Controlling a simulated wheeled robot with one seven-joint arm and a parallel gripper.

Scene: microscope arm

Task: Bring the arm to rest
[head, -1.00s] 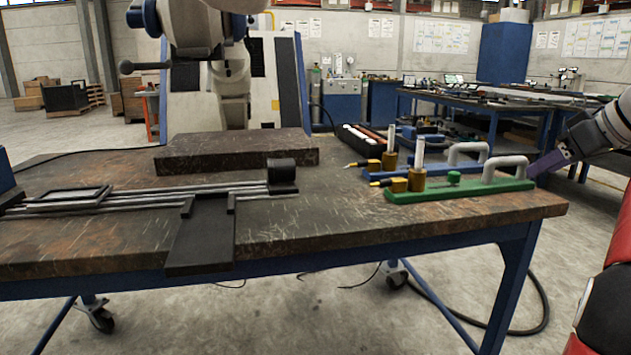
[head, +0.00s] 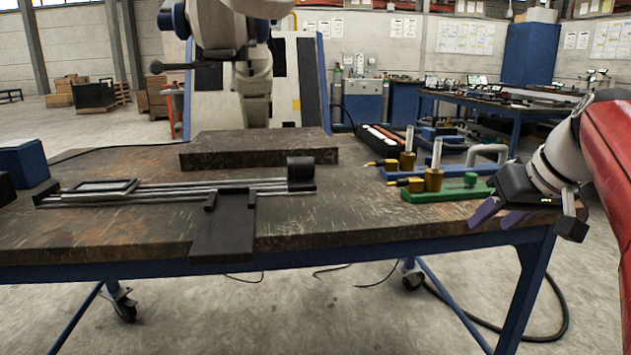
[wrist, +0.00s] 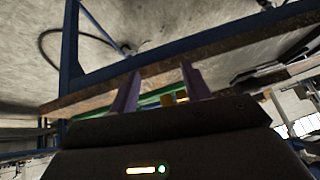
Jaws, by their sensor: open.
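My gripper (head: 497,215) is at the right end of the workbench in the head view, in front of the green base (head: 440,192). Its two purple fingers are apart, with nothing seen between them. In the wrist view my gripper (wrist: 160,82) also shows spread fingers, with the green base (wrist: 152,101) and the bench edge beyond them. My wrist hides the right part of the green base and its handle in the head view. My forearm with a red cover reaches in from the right edge.
The workbench (head: 120,225) carries a rail fixture (head: 215,186), a dark slab (head: 258,149) and a blue base with a grey handle (head: 488,154). A blue box (head: 24,162) is at the left. Another robot arm (head: 230,45) hangs behind the bench.

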